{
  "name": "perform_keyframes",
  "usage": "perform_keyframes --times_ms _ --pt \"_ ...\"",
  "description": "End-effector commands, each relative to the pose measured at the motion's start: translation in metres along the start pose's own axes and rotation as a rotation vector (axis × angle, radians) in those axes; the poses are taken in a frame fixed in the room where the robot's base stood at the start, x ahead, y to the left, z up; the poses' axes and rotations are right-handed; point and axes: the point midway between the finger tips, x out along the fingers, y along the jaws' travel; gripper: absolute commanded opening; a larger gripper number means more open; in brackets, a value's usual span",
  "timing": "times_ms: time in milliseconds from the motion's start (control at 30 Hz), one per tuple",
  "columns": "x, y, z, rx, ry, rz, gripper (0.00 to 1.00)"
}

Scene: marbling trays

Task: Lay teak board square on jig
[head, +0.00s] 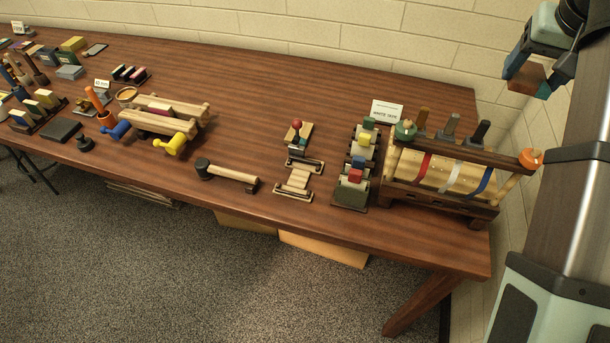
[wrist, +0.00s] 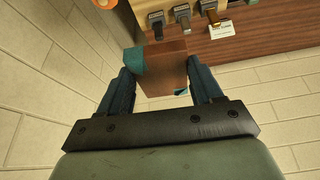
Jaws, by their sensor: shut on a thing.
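My gripper (head: 532,70) is raised at the top right of the head view, in front of the wall and well above the table. It is shut on a reddish-brown board (wrist: 166,66), which looks like the teak board. The board sits between the two dark teal fingers in the wrist view and also shows in the head view (head: 526,78). Teal patches cover parts of its edges. A low pale wooden fixture (head: 294,182) with dark end pieces lies mid-table, far left of my gripper. It may be the jig; I cannot tell for certain.
A wooden rack (head: 440,200) with a strapped roll stands at the table's right end, with upright handles and a white sign (head: 387,112) behind. A block row (head: 352,190) and a mallet (head: 228,175) flank the fixture. Bare tabletop (head: 250,115) lies behind the mallet. Walls are close to my gripper.

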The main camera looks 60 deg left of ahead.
Motion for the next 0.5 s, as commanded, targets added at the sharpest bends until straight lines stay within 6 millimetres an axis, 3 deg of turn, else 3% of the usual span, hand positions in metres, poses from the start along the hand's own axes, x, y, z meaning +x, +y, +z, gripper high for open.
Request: perform_keyframes --times_ms 500 --pt "0.037 -0.070 0.004 -0.086 -0.001 -0.036 0.30"
